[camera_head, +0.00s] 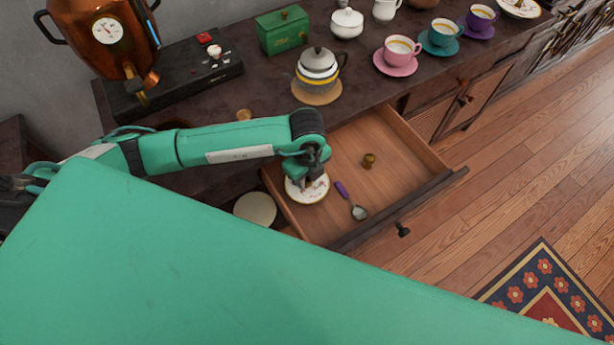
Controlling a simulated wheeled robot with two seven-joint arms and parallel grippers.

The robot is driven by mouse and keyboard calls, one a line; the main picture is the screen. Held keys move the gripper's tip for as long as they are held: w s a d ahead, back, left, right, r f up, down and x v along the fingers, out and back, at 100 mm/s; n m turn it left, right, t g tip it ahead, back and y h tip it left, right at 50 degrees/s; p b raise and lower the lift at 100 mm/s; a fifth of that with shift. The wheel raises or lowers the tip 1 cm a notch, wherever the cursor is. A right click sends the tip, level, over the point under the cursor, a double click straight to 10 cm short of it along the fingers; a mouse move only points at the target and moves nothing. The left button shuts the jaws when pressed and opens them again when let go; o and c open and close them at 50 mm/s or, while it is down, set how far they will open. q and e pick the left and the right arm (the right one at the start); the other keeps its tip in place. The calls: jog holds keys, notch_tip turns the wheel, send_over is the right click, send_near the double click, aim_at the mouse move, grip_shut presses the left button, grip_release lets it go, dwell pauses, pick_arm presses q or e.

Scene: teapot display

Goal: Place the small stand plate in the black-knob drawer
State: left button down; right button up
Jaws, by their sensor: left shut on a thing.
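The small stand plate (302,196) is white with a coloured pattern and a thin rim. It is at the left side of the open wooden drawer (385,170), over or on its floor; I cannot tell if it touches. My left gripper (308,180) is shut on the plate from above and hides part of it. The black knob (403,229) sits on the drawer's front, which is pulled well out from the cabinet. My right gripper is not in view.
On the counter above stand a striped teapot (318,68), a green box (282,31), a pink cup (399,49) and a copper urn (105,35). The drawer's right part is clear.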

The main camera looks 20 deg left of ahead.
pick_arm(q)
jog(key=shift+f, duration=0.35)
jog(key=shift+f, duration=0.1)
jog(key=c, duration=1.2)
grip_release()
jog(key=shift+o, duration=0.2)
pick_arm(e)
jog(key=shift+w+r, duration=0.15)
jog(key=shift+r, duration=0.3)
pick_arm(q)
jog(key=shift+r, duration=0.35)
notch_tip(320, 180, up, 12)
jog(key=shift+f, duration=0.25)
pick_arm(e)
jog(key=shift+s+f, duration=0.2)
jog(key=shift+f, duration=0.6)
